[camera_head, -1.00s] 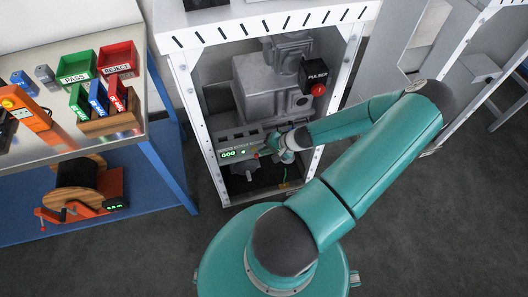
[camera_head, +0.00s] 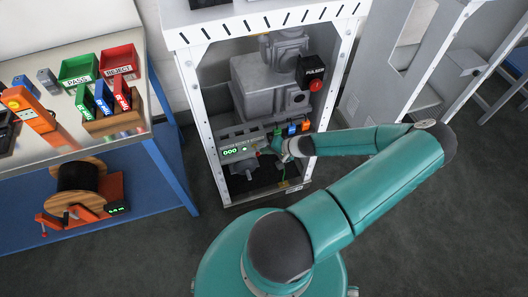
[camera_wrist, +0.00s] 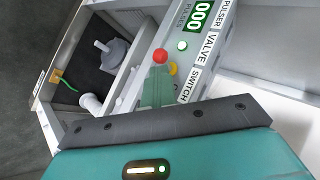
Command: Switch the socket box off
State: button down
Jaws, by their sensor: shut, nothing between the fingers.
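The grey socket box (camera_head: 238,142) with a green lit display sits low inside the white frame. My gripper (camera_head: 271,147) is shut and empty, close to the right part of the panel.
A grey machine (camera_head: 270,85) and a black PULSER box (camera_head: 311,72) with a red button are above the socket box. The white frame's posts (camera_head: 333,95) flank the opening. A bench (camera_head: 75,145) with coloured bins stands left. Grey floor is open at lower right.

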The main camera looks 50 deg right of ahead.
jog(key=shift+s+a+f, duration=0.15)
jog(key=shift+s+f, duration=0.05)
jog(key=shift+f, duration=0.6)
jog(key=shift+r, duration=0.15)
jog(key=shift+r, duration=0.65)
